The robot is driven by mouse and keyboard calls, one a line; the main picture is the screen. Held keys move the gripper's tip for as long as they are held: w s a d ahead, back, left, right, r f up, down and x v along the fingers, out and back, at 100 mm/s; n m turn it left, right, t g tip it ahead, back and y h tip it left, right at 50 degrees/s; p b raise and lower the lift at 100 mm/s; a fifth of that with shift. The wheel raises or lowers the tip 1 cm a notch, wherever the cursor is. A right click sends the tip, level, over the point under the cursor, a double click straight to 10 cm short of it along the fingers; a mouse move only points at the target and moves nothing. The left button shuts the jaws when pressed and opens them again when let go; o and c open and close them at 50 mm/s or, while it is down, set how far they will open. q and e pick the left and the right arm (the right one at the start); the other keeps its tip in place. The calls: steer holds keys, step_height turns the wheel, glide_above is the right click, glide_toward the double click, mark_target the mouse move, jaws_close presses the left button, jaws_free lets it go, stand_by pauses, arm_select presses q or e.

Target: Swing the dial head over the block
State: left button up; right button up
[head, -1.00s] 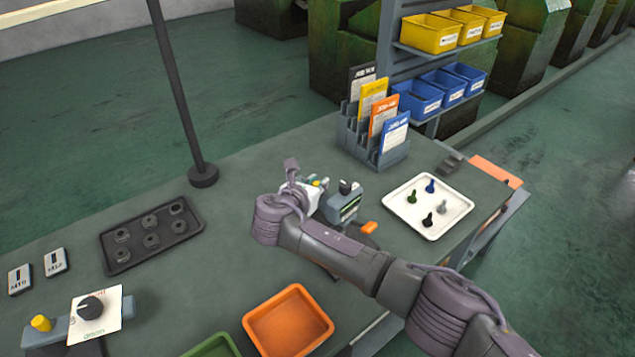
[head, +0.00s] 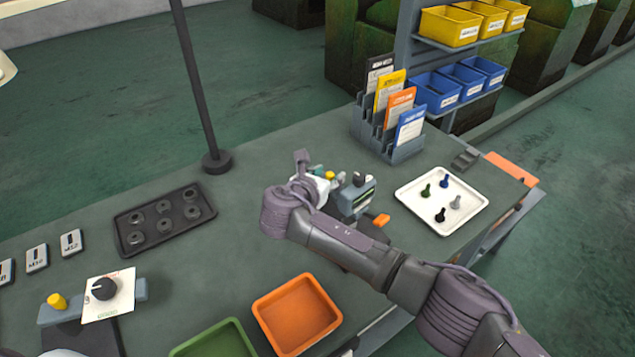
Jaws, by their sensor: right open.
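My right gripper (head: 312,178) reaches over the bench from the lower right and is open. Its wrist hides much of it, so its fingertips are hard to make out. Just right of it stands a small grey-green unit (head: 354,196) with a dark knob on top and an orange tab (head: 381,220) at its front. A yellow knob and white parts show between the gripper and this unit; I cannot tell whether they touch. A dial with a black knob on a white card (head: 108,296) sits at the lower left. I cannot make out which part is the dial head or the block. My left gripper is out of view.
A dark tray (head: 128,250) holds several round parts. An orange bin (head: 331,325) and a green bin (head: 213,341) lie in front. A white tray (head: 470,211) holds small pegs. A card rack (head: 407,153) and a black post (head: 196,90) stand at the back.

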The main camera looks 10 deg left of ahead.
steer(key=v, duration=1)
steer(key=shift+s+r, duration=0.15)
steer(key=shift+s, duration=0.05)
